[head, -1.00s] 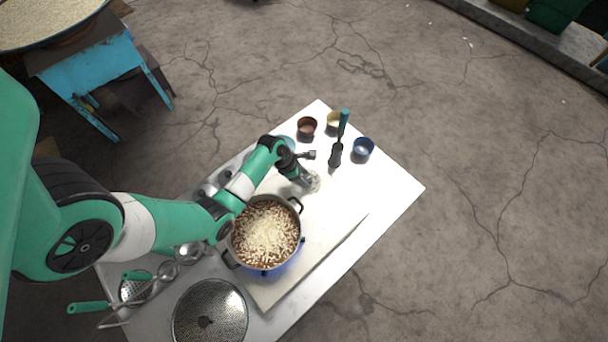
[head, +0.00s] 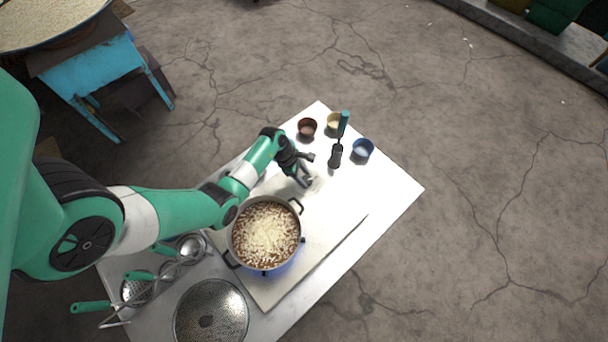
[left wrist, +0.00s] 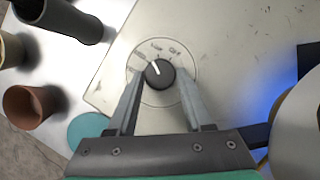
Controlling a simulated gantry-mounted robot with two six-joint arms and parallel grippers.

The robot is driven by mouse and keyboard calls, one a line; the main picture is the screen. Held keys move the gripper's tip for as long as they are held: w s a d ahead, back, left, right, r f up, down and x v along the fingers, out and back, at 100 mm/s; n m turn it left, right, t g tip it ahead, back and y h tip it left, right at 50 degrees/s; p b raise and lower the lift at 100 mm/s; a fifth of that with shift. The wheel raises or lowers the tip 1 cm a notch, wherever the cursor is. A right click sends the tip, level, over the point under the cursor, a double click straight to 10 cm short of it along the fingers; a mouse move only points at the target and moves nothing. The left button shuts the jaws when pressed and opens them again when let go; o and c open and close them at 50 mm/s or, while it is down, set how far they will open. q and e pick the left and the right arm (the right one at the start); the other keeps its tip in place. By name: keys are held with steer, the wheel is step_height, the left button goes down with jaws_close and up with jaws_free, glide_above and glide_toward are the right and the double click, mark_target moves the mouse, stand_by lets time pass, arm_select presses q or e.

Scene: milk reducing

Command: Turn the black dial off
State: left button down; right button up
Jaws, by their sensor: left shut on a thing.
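The black dial (left wrist: 160,73) sits on the pale cooktop (left wrist: 112,90), inside a ring with printed marks. Its white pointer line points up and slightly left in the left wrist view. My left gripper (left wrist: 158,80) has one finger on each side of the dial and is shut on it. In the head view the left gripper (head: 307,184) is down at the cooktop's far end, beyond the pot, and the dial is hard to make out there. My right gripper is in neither view.
A pot of food (head: 265,236) stands on the cooktop with a blue glow beneath it. Small bowls (head: 363,148) and a dark upright holder (head: 336,156) with a green-handled tool stand past the gripper.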

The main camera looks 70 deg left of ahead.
arm_select(q)
steer(key=m+h, duration=0.1)
steer(key=m, duration=0.1)
steer(key=shift+w+a+m+b, duration=0.1)
steer(key=shift+w+m+b, duration=0.05)
steer(key=shift+m+b, duration=0.2)
steer(key=m+g+b, duration=0.1)
steer(key=m, duration=0.2)
steer(key=shift+w+a+f+h, duration=0.1)
steer(key=shift+h, duration=0.2)
steer(key=m+g+b, duration=0.1)
steer(key=m, duration=0.1)
steer(key=m+b, duration=0.2)
steer(key=shift+w+g+h, duration=0.15)
steer(key=shift+g+h, duration=0.15)
steer(key=shift+g, duration=0.1)
steer(key=shift+m+g+b, duration=0.5)
steer(key=shift+m+b, duration=0.15)
steer(key=shift+m, duration=0.5)
steer(key=shift+c, duration=1.5)
jaws_free()
